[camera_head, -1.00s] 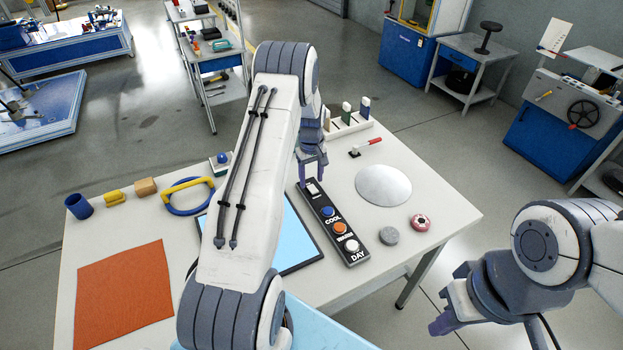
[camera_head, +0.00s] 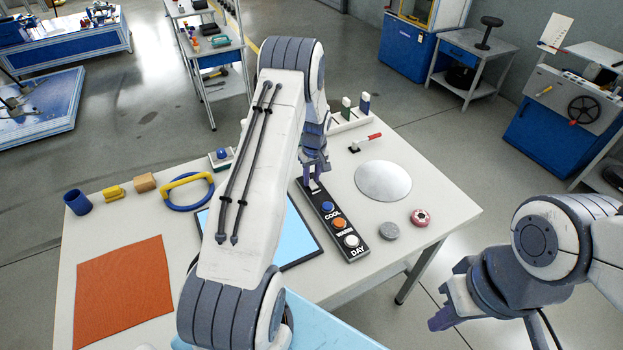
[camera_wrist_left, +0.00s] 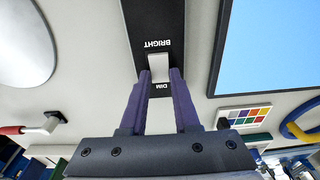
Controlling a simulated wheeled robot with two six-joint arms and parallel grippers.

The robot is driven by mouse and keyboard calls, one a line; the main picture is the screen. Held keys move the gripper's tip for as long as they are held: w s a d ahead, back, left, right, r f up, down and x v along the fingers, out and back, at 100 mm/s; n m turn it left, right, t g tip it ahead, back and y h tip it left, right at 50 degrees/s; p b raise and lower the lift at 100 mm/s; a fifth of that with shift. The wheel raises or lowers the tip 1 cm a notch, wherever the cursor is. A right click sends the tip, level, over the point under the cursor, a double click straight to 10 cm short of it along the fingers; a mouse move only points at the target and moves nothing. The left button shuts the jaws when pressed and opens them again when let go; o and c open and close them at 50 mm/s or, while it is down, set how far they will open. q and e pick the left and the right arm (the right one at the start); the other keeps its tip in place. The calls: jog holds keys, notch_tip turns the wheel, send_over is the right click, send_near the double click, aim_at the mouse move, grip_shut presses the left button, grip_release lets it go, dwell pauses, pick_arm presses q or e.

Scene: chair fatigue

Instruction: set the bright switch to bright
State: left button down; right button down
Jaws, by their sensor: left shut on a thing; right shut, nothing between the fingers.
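A black control panel (camera_head: 333,217) lies on the white table, with a blue button, an orange button and a white button. Its white switch (camera_wrist_left: 158,67) stands at the far end in the head view. In the left wrist view it sits between the words BRIGHT and DIM, which appear upside down. My left gripper (camera_head: 313,182) is shut on the switch; its purple fingertips in the left wrist view (camera_wrist_left: 158,77) flank it. In the head view the fingers mostly hide it. My right gripper (camera_head: 440,306) is shut and empty, off the table's right front side.
A silver disc (camera_head: 383,181), a grey puck (camera_head: 389,231) and a red-handled lever (camera_head: 365,143) are right of the panel. A blue screen (camera_head: 300,238) lies left of it. A yellow-and-blue ring (camera_head: 187,194) and an orange mat (camera_head: 125,293) are farther left.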

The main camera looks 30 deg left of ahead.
pick_arm(q)
jog(key=b, duration=0.2)
jog(key=t+y+b, duration=0.1)
jog(key=b, duration=0.1)
jog(key=shift+s+d+f, duration=0.1)
jog(key=shift+d+f, duration=0.1)
jog(key=shift+f, duration=0.05)
jog(key=shift+r+y+b, duration=0.2)
jog(key=shift+y+b, duration=0.1)
jog(key=shift+y, duration=0.1)
jog(key=shift+s, duration=0.1)
jog(key=shift+r, duration=0.1)
jog(key=c, duration=0.6)
grip_release()
jog(key=shift+c, duration=0.2)
jog(key=b+v, duration=0.1)
jog(key=v, duration=0.9)
jog(key=shift+r+b, duration=0.2)
jog(key=shift+b, duration=0.1)
